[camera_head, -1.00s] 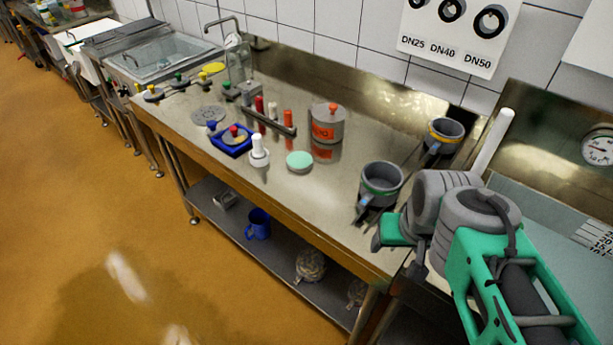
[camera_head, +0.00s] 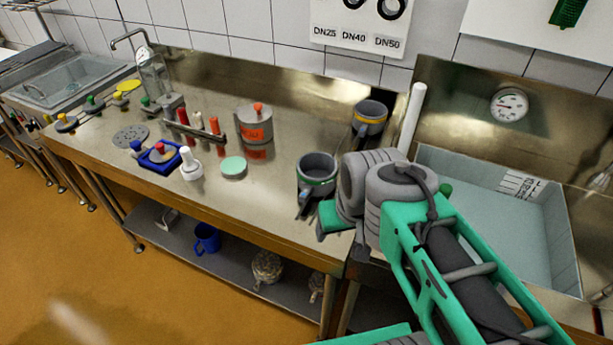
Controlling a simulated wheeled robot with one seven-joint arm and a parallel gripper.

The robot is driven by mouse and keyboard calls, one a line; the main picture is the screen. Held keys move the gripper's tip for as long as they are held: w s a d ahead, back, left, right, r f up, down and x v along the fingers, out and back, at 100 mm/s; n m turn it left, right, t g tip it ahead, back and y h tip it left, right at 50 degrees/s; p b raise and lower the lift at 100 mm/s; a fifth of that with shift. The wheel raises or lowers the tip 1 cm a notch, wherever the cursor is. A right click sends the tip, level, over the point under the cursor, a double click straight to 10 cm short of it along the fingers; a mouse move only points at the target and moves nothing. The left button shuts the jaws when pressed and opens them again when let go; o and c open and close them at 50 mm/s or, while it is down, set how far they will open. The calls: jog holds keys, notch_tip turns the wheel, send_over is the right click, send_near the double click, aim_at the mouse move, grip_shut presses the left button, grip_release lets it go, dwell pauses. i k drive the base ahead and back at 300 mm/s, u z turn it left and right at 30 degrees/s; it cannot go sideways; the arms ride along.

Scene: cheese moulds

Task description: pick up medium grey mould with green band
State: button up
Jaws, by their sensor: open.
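The grey mould with the green band (camera_head: 318,172) stands upright on the steel worktop (camera_head: 285,125), near its front right part. It looks open at the top, and a blue-grey tab sticks out at its front left. I cannot make out my gripper's fingers. A similar mould with a yellow band (camera_head: 370,117) stands farther back to the right. Nothing is seen holding the green-banded mould.
A lidded grey pot with an orange label (camera_head: 254,124), a pale green disc (camera_head: 233,168), a white-handled tool (camera_head: 190,163) and a blue tray (camera_head: 143,158) stand to the left. A white rod (camera_head: 412,118) rises behind my arm. A water basin (camera_head: 500,225) lies to the right.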

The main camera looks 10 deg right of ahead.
aim_at(317, 171)
jog(key=k, duration=0.5)
jog(key=u, duration=1.45)
jog(key=i, duration=0.2)
jog(key=u, duration=0.7)
